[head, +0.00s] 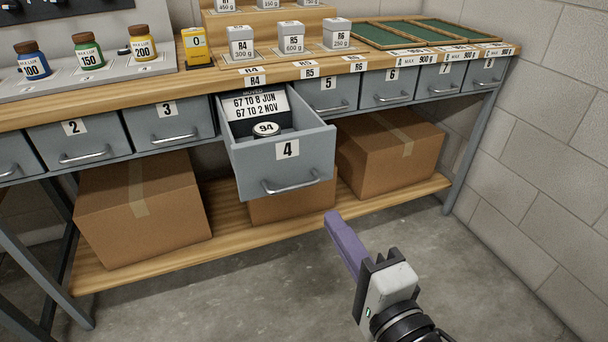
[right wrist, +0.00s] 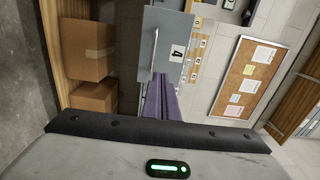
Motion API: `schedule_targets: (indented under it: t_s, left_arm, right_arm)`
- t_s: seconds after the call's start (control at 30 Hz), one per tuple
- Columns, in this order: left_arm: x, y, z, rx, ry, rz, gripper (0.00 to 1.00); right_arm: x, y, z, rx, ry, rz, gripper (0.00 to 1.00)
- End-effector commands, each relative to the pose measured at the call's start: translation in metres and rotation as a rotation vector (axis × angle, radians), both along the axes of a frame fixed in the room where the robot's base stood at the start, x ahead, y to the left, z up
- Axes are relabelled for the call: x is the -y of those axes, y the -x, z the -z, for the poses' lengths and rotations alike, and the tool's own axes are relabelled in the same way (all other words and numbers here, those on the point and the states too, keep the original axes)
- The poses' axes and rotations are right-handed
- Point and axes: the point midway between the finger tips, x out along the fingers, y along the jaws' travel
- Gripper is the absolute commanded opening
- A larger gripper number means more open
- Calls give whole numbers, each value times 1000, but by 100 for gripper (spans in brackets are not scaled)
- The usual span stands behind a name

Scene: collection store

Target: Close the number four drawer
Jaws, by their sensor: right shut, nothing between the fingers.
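The number four drawer (head: 287,165) is grey with a "4" label and a bar handle (head: 292,184), and it stands pulled out from the bench. Inside it are a printed card (head: 257,105) and a round piece marked 94 (head: 267,129). My right gripper (head: 331,216) has purple fingers, shut and empty, in front of and below the drawer in the head view, apart from it. In the right wrist view the fingers (right wrist: 162,82) point toward the drawer front (right wrist: 172,35), which appears sideways; whether they touch it there I cannot tell. My left gripper is not in view.
Closed drawers 2 (head: 80,142), 3 (head: 168,125) and 5 (head: 327,95) flank the open one. Cardboard boxes (head: 143,213) (head: 392,150) stand on the lower shelf. Jars and weights stand on the bench top (head: 200,84). Concrete floor (head: 230,290) in front is clear.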

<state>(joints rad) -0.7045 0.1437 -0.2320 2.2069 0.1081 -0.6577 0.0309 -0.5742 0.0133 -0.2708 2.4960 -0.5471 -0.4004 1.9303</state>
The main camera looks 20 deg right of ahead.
Motion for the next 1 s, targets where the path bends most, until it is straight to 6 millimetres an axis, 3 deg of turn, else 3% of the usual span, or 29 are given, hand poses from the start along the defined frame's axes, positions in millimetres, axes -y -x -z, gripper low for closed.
schedule_targets:
  t_s: [0.17, 0.7, 1.0]
  left_arm:
    - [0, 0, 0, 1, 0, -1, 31]
    - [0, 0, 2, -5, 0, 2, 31]
    - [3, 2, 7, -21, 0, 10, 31]
  right_arm:
    - [-2, -12, -4, 16, -17, -6, 0]
    - [-4, -103, -4, 15, -12, -3, 0]
    - [-6, -135, -2, 11, -14, -3, 0]
